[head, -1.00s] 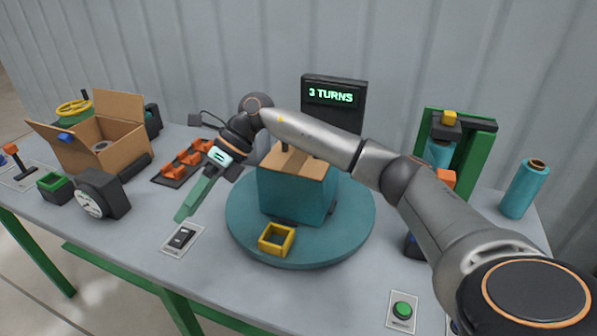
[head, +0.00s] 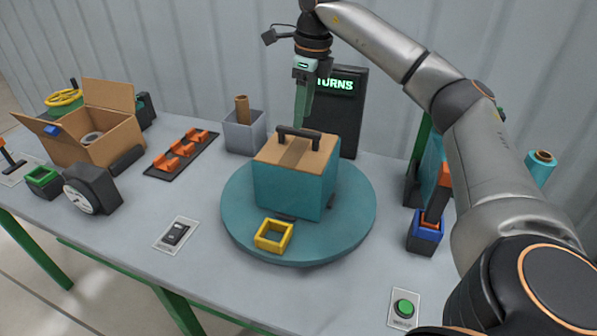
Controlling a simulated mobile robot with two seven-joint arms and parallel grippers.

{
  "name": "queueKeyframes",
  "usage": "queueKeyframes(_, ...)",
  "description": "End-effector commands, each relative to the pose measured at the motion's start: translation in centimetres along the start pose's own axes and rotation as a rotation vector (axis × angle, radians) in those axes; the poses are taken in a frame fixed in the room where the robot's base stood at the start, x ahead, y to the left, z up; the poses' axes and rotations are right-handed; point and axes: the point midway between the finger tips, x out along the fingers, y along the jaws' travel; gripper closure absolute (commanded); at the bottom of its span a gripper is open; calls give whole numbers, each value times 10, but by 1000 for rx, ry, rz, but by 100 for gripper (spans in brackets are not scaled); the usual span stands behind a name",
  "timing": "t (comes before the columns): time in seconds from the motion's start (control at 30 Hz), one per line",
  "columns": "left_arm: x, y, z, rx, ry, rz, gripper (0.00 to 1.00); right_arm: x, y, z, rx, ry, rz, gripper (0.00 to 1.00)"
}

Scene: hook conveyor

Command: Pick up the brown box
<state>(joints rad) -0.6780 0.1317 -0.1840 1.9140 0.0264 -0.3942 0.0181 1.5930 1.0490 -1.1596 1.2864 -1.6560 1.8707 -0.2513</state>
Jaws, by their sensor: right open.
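A box (head: 295,185) with a brown top and teal sides stands upright on the round teal turntable (head: 350,230). A dark handle (head: 299,138) spans its top. My right gripper (head: 301,125) points down just above the handle, with its green fingers near the handle's far side. It is open and holds nothing; I cannot tell whether the fingers touch the handle. An open brown cardboard box (head: 112,145) with a roll inside stands at the table's left. My left gripper is out of view.
A yellow square frame (head: 273,235) sits on the turntable's front. Behind stands a dark display (head: 343,120), partly covered by my right gripper. A grey bin (head: 244,132) is at the back. A green button (head: 403,308) and a switch (head: 176,235) lie in front.

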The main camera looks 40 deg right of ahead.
Motion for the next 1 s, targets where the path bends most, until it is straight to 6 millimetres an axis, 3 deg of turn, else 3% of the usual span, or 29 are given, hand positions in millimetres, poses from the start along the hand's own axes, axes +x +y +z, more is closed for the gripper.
queueKeyframes(0.17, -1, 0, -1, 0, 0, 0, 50, 12, 0, 0, 0, 0, 1, 48)
queueKeyframes(0.5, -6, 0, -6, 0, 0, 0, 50, 57, 0, 2, 0, 1, 2, 48)
queueKeyframes(0.77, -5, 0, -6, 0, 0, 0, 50, 61, 0, 3, -1, -2, 1, 48)
queueKeyframes(1.0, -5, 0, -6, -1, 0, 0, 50, 60, 0, 3, 0, -2, 1, 73)
